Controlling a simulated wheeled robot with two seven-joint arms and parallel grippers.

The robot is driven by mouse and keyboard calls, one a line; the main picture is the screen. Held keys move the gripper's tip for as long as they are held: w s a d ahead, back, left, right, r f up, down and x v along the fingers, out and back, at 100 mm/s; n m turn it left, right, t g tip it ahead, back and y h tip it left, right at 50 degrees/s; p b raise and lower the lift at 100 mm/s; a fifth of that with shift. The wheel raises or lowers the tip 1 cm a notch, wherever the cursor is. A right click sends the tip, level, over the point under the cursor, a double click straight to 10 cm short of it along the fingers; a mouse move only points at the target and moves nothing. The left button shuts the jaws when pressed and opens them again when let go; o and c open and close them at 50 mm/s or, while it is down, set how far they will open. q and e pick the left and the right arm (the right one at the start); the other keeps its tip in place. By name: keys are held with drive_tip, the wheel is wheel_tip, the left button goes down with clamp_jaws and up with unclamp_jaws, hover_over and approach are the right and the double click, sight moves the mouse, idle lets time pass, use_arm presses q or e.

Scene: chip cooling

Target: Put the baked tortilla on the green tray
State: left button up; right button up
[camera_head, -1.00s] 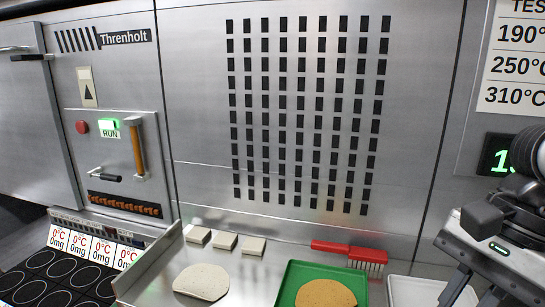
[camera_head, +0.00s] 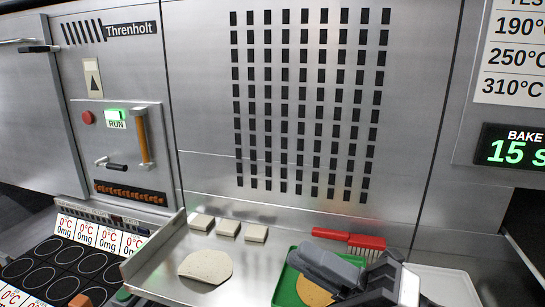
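A golden-brown round tortilla (camera_head: 312,293) lies on the green tray (camera_head: 283,292) at the bottom middle, partly covered by my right gripper. A pale round tortilla (camera_head: 205,267) lies on the metal counter to the left of the tray. My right gripper (camera_head: 318,268) is over the tray and the brown tortilla. Its fingers look dark grey and are seen from above. I cannot tell whether they are open or shut, or whether they touch the tortilla. My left gripper is not in view.
Several pale square blocks (camera_head: 229,228) stand at the back of the counter. A red brush (camera_head: 350,239) lies behind the tray. A white tray (camera_head: 445,284) is at the right. A black panel with round spots (camera_head: 40,275) is at lower left, with a small orange-brown piece (camera_head: 80,301).

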drive_tip(key=w+d+f+m+t+h, duration=0.25)
drive_tip(key=f+m+t+h, duration=0.5)
drive_tip(key=m, duration=0.55)
drive_tip(key=w+d+f+m+t+h, duration=0.2)
drive_tip(key=d+f+m+t+h, duration=0.2)
drive_tip(key=f+m+h, duration=0.55)
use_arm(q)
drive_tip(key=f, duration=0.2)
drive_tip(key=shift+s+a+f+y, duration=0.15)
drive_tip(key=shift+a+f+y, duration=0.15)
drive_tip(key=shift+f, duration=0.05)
use_arm(e)
drive_tip(key=s+d+f+m+g+h, duration=0.1)
drive_tip(key=s+f+m+g, duration=0.2)
drive_tip(key=s+f+m, duration=0.3)
drive_tip(key=s+d+f+m+g+h, duration=0.2)
drive_tip(key=s+f+m+g, duration=0.2)
drive_tip(key=f, duration=0.8)
drive_tip(key=shift+s+f+m, duration=0.4)
drive_tip(key=shift+s+m, duration=0.45)
drive_tip(key=shift+m, duration=0.1)
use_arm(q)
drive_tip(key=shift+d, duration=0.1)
use_arm(e)
drive_tip(key=shift+d, duration=0.1)
